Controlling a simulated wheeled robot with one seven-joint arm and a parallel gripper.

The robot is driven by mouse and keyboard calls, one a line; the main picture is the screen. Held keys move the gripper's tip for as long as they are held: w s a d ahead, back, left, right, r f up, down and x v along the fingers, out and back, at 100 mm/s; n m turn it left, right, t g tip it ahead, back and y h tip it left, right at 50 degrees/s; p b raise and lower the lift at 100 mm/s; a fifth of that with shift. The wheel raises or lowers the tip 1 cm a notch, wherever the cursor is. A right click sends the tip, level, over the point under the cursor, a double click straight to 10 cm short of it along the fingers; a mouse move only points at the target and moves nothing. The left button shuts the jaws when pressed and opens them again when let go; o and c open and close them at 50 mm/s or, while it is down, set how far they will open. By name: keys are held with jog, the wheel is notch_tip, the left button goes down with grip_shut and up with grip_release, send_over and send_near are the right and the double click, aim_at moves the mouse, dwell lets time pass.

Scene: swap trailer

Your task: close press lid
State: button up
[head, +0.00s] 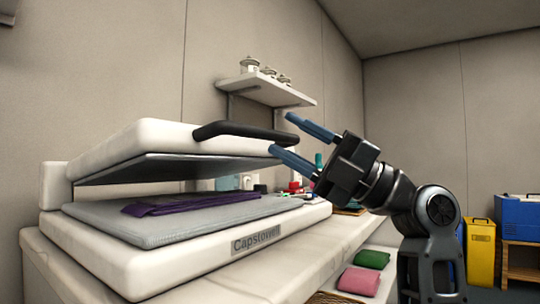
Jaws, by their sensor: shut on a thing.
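The white heat press (105,248) stands on a counter at the left, with "Capstowel" or similar on its front. Its lid (150,137) is raised and tilted, its dark underside facing the padded grey lower bed (200,214). A black handle (235,130) runs along the lid's front right edge. A folded purple cloth (190,201) lies on the bed under the lid. My gripper (280,133), with two blue fingers, comes in from the right and is shut on the handle, one finger above it and one below.
A wall shelf (270,90) with several small pots is above and behind. Small coloured items sit on the counter behind my gripper. Folded green (371,259) and pink (359,281) cloths lie below at the right. A yellow bin (480,253) and blue box (520,218) stand far right.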

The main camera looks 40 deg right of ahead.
jog(key=s+d+r+p, duration=0.1)
jog(key=s+d+r, duration=0.3)
jog(key=d, duration=0.2)
jog(key=shift+s+r, duration=0.2)
jog(key=shift+r, duration=0.05)
jog(key=shift+d, duration=0.1)
jog(key=shift+c, duration=0.2)
